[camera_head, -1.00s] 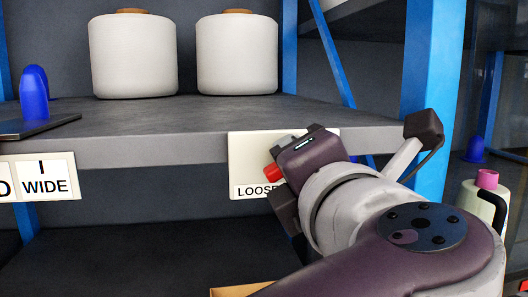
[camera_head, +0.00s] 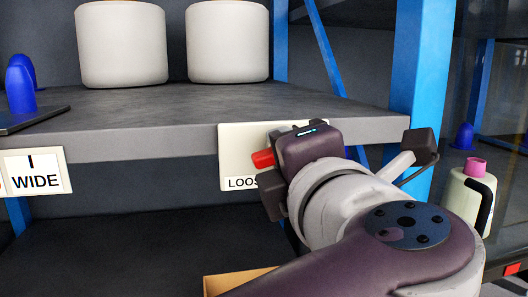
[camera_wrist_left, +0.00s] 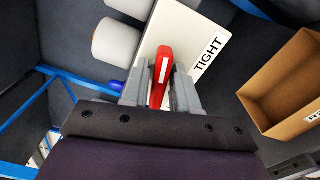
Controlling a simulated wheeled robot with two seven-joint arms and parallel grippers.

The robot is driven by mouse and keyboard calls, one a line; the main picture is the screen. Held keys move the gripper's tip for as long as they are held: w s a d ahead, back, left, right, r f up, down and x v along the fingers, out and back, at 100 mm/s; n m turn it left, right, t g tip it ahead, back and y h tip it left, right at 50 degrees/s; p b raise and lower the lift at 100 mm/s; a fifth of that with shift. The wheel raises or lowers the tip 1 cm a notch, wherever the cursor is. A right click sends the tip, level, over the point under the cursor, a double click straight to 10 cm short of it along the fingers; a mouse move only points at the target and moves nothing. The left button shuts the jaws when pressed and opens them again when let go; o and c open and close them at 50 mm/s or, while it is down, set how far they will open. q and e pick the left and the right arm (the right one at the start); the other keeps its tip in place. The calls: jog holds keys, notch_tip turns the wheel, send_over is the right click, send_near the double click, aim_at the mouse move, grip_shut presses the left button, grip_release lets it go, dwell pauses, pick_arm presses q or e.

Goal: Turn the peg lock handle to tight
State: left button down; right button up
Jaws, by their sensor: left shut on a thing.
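The red peg lock handle (camera_head: 262,158) sits on a pale label plate (camera_head: 232,150) on the shelf's front edge. The head view shows its red end poking out left of my left gripper (camera_head: 277,165), above the partly covered word LOOSE. In the left wrist view the red handle (camera_wrist_left: 164,64), with a white stripe, lies between the fingers of my left gripper (camera_wrist_left: 160,88), which is shut on it. The word TIGHT shows on the plate (camera_wrist_left: 185,25) to the right of the handle there. In the head view my gripper's body hides the plate's right part. My right gripper is not in view.
Two white bobbins (camera_head: 122,45) (camera_head: 228,42) stand on the grey shelf (camera_head: 190,105). Blue cones (camera_head: 20,90) stand at its left. An open cardboard box (camera_wrist_left: 262,118) lies below. A blue post (camera_head: 420,80) and a pale bottle (camera_head: 470,190) are at right.

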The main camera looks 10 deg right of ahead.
pick_arm(q)
jog(key=c, duration=1.1)
grip_release()
jog(key=s+b, duration=0.2)
jog(key=s, duration=1)
jog(key=shift+s+d, duration=0.25)
jog(key=shift+s, duration=0.1)
